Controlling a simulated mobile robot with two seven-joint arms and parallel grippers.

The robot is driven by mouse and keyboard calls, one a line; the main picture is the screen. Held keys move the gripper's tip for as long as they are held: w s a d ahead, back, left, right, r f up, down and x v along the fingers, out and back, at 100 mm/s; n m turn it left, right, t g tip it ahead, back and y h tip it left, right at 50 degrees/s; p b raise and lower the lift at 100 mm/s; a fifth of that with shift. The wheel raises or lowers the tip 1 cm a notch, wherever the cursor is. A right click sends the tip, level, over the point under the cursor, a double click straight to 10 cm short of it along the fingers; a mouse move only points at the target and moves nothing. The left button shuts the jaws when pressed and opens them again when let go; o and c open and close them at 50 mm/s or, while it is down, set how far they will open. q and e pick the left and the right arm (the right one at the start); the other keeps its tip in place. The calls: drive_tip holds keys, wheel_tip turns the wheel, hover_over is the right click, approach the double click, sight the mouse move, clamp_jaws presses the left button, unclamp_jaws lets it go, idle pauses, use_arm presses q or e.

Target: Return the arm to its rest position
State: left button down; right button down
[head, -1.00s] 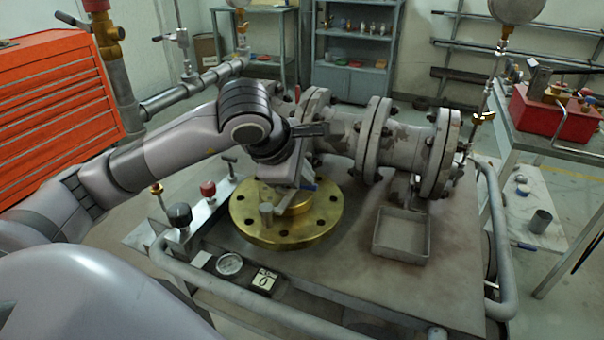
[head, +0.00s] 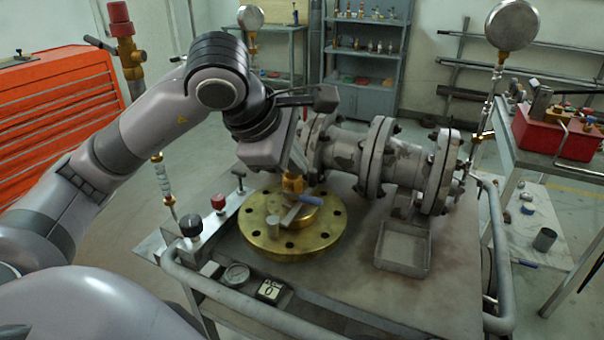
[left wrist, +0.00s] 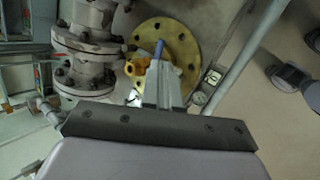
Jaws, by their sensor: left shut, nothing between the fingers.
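My left gripper (head: 297,163) is raised above the round brass flange (head: 262,240), pointing down. Its grey fingers (left wrist: 164,85) are shut with nothing between them in the left wrist view. The flange also shows in the left wrist view (left wrist: 185,40), with the blue handle (left wrist: 158,49) seen just past the fingertips. My right gripper is not in view.
The grey flanged valve pipe (head: 345,150) lies close to the right of my gripper. An empty grey tray (head: 402,263) sits on the bench. A tube rail (head: 240,315) runs along the front. An orange tool chest (head: 60,125) stands at the left.

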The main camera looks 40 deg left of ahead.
use_arm(q)
drive_tip(key=shift+d+v, duration=0.25)
drive_tip(key=shift+v, duration=1.15)
